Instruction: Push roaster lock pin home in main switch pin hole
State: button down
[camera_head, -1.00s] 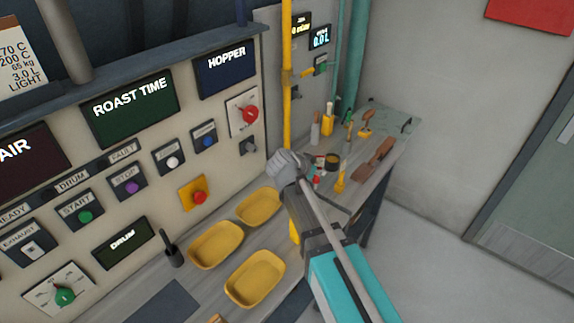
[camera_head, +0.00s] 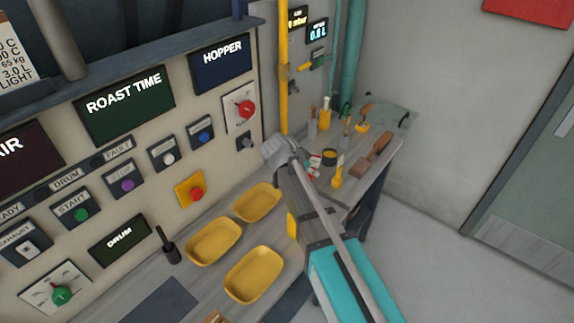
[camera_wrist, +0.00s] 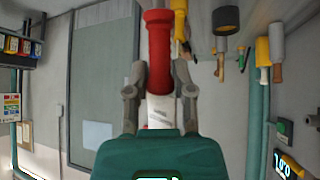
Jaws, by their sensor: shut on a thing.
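In the wrist view my gripper (camera_wrist: 158,88) is shut on a red cylindrical thing (camera_wrist: 158,45), which I take to be the roaster lock pin, with a white and red tag (camera_wrist: 160,112) behind it. In the head view my gripper (camera_head: 280,150) is close to the right end of the panel and hides most of the pin. A red rotary knob on a pale plate (camera_head: 243,108), apparently the main switch, is up and left of the gripper. A dark bracket (camera_head: 245,141) sits just below it. I cannot make out the pin hole or whether the pin touches it.
A yellow vertical pipe (camera_head: 283,70) stands just behind my gripper. Yellow trays (camera_head: 253,274) lie on the bench below the panel. A side table (camera_head: 385,118) holds brushes, tools and a small yellow-rimmed pot. A red emergency button (camera_head: 196,193) is on the panel. Grey floor is clear at right.

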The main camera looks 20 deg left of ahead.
jog(key=a+f+m+g+y, duration=0.4)
jog(key=m+g+y, duration=0.1)
jog(key=m+g, duration=0.3)
jog(key=a+r+m+t+y, duration=0.1)
jog(key=m+y, duration=0.1)
jog(key=y, duration=0.1)
jog(key=a+r+m+y, duration=0.1)
jog(key=m+y, duration=0.1)
jog(key=m, duration=0.1)
jog(key=a+r+m+t+y, duration=0.1)
jog(key=a+m+y, duration=0.1)
jog(key=y, duration=0.1)
jog(key=shift+w+r+m+t+y, duration=0.3)
jog(key=shift+w+r, duration=0.05)
jog(key=shift+r, duration=0.05)
jog(key=shift+w+a, duration=0.4)
jog(key=shift+a, duration=0.45)
jog(key=shift+w+a, duration=0.35)
jog(key=shift+a, duration=0.55)
jog(key=shift+w+a, duration=0.4)
jog(key=shift+a, duration=0.45)
jog(key=shift+w+a, duration=0.3)
jog(key=shift+a, duration=0.45)
jog(key=shift+w+a, duration=0.25)
jog(key=shift+a, duration=0.45)
jog(key=shift+w+a, duration=0.3)
jog(key=shift+a, duration=0.45)
dwell(0.8)
jog(key=shift+c, duration=2)
grip_release()
